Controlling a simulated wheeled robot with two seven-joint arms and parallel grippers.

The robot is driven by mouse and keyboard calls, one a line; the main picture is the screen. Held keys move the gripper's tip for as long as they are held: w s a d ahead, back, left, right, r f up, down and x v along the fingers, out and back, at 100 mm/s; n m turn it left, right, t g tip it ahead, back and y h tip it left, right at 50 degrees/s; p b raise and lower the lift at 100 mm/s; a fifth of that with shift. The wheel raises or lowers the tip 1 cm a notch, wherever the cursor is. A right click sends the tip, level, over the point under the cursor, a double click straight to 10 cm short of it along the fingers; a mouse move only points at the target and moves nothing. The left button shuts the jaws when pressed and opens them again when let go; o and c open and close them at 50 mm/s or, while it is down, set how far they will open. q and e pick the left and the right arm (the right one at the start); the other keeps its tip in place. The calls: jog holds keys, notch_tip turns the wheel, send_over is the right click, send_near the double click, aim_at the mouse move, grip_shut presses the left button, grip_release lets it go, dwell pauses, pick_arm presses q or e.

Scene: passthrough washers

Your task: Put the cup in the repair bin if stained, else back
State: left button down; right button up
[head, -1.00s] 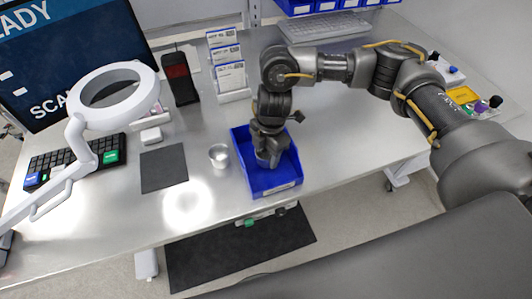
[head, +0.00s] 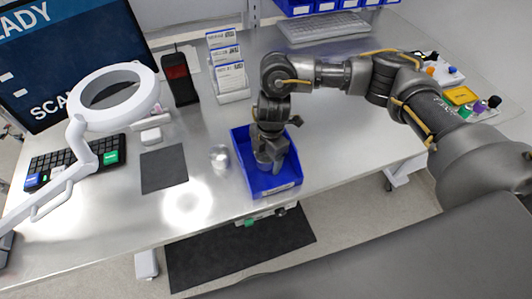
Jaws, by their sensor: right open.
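A blue bin (head: 277,190) stands on the steel table near its front edge. My right gripper (head: 268,164) is inside the bin, pointing down, with its jaws open. A grey metal cup (head: 264,161) sits in the bin at the fingertips, partly hidden by the gripper. A second metal cup (head: 220,158) stands upright on the table just left of the bin. No stain can be made out on either cup at this size. My left gripper is not in view.
A white ring magnifier lamp (head: 115,95) reaches over the left side. A dark mat (head: 164,168) lies left of the cup.

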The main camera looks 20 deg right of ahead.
aim_at(270, 160)
notch_tip(270, 160, up, 12)
jog(key=d+b, duration=0.1)
jog(key=b, duration=0.1)
jog(key=shift+w+d, duration=0.2)
jog(key=shift+w, duration=0.1)
jog(key=shift+r, duration=0.1)
